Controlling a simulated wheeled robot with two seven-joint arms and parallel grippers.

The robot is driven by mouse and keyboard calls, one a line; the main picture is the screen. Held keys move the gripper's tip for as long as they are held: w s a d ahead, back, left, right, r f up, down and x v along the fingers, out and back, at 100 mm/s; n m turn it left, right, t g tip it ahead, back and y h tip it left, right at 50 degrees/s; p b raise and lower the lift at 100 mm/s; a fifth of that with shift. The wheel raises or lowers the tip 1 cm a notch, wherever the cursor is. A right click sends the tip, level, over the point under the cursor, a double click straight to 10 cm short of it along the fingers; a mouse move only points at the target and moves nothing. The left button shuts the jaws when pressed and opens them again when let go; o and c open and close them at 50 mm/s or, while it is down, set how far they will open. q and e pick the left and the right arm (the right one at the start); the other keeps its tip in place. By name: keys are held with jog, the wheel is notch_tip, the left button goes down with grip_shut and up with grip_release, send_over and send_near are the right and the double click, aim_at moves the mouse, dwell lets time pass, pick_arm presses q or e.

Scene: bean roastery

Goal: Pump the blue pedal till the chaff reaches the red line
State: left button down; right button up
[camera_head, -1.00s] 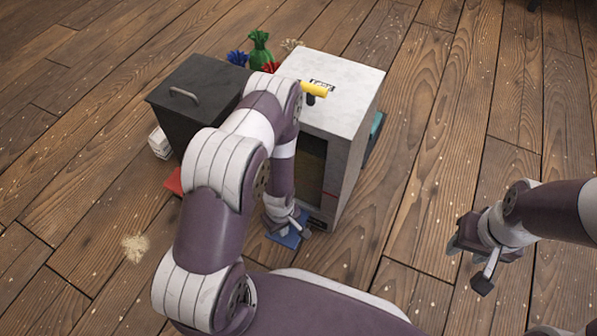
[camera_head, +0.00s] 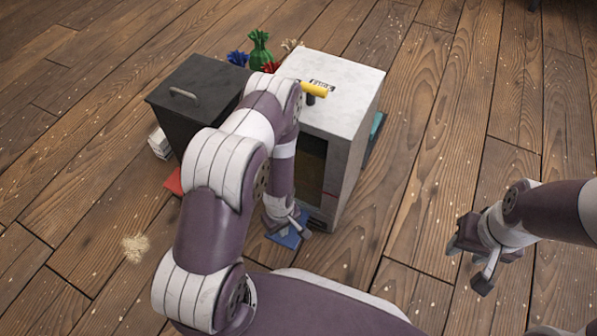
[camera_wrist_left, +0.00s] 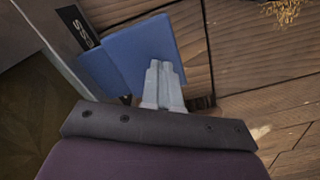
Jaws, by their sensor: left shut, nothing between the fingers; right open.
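The blue pedal (camera_head: 288,238) sits low at the front foot of the white cabinet (camera_head: 352,95). It also fills the upper middle of the left wrist view (camera_wrist_left: 135,50). My left gripper (camera_head: 300,226) is shut and empty, its fingertips over the pedal. In the left wrist view the closed fingers (camera_wrist_left: 164,72) overlap the pedal's face; I cannot tell whether they touch it. The cabinet's dark window (camera_head: 310,168) is partly hidden by my left arm. A short red line (camera_head: 329,194) shows at its right side; the chaff level is unclear. My right gripper (camera_head: 470,262) is open and empty, away to the right.
A black lidded bin (camera_head: 195,100) stands left of the cabinet, with a red piece (camera_head: 173,182) at its foot. A yellow handle (camera_head: 313,90) sticks out near the cabinet top. Tied bags, one green (camera_head: 259,52), stand behind. A chaff pile (camera_head: 135,247) lies on the floor at left.

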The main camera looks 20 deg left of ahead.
pick_arm(q)
jog(key=shift+f, duration=0.15)
jog(key=shift+f+b, duration=1.1)
jog(key=shift+f, duration=0.4)
jog(key=shift+f+b, duration=0.65)
jog(key=shift+f, duration=0.2)
jog(key=shift+r, duration=0.1)
notch_tip(320, 180, up, 9)
jog(key=p, duration=0.9)
jog(key=shift+r, duration=0.15)
jog(key=shift+f, duration=0.2)
